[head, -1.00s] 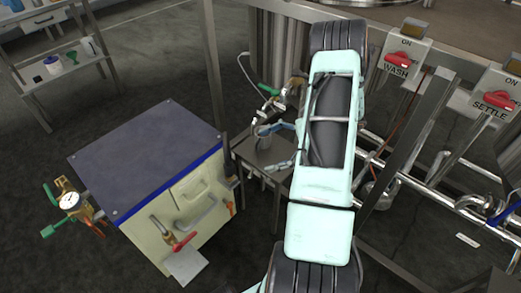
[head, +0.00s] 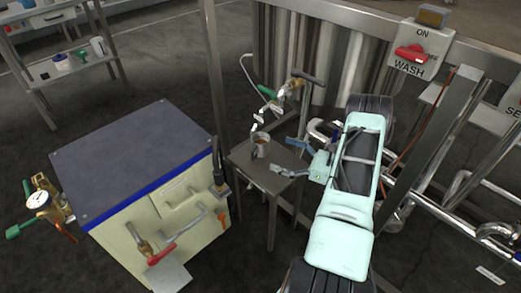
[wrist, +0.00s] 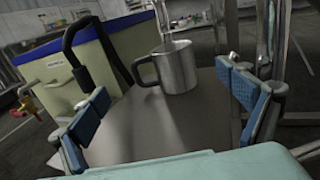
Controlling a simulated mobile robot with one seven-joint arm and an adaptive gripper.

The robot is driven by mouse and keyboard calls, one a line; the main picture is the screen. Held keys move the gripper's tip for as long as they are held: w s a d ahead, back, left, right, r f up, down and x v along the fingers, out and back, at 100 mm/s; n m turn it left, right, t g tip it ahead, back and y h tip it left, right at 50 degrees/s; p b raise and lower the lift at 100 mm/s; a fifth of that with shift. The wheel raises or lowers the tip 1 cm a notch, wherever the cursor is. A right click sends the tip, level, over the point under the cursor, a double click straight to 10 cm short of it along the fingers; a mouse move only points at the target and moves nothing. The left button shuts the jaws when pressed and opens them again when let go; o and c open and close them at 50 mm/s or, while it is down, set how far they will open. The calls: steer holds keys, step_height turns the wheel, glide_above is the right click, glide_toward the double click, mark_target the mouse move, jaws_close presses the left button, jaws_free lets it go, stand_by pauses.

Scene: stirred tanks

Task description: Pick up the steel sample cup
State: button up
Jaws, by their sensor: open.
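My gripper (head: 285,160) is open and empty at the table's right side, apart from the cup. In the wrist view my open gripper (wrist: 164,95) shows blue finger pads on both sides, with bare table between them and the cup.
A valve tap with a green handle (head: 267,92) and a spout is above the cup. A cream cabinet with a dark top (head: 135,155) stands left of the table. A steel post (head: 212,75) rises behind it. Pipes and the WASH switch (head: 412,55) are at right.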

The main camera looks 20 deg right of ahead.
mark_target(265, 147)
steer(key=b+x, duration=0.1)
steer(key=x, duration=0.6)
steer(key=shift+w+a, duration=0.15)
steer(key=shift+w, duration=0.1)
steer(key=shift+c, duration=0.3)
steer(key=c, duration=1.3)
